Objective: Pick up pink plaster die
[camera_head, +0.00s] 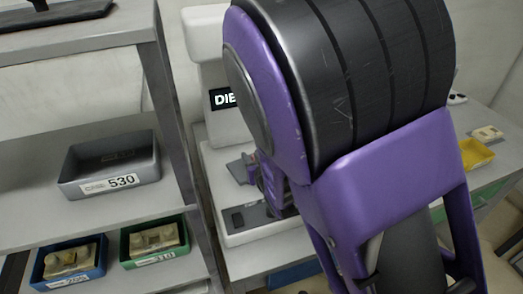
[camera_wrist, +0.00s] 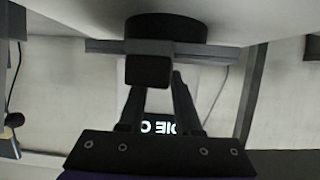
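No pink die can be made out in either view. In the wrist view my gripper (camera_wrist: 158,84) has its two dark fingers apart, with a visible gap between them. A dark block (camera_wrist: 148,71) under a grey bar and black cylinder (camera_wrist: 165,28) lies at the fingertips; I cannot tell whether they touch. In the head view my purple arm hides most of the gripper, which is beside the white machine (camera_head: 212,165) with a "DIE" display. Beige plaster dies sit in a blue bin (camera_head: 42,275) and a green bin (camera_head: 124,247) at lower left.
A grey bin (camera_head: 128,183) marked 530 stands on the left rack's middle shelf (camera_head: 25,215). The rack's grey upright (camera_head: 172,100) is close to the machine. A yellow tray (camera_head: 478,153) and a pale block (camera_head: 487,133) lie on the bench at right.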

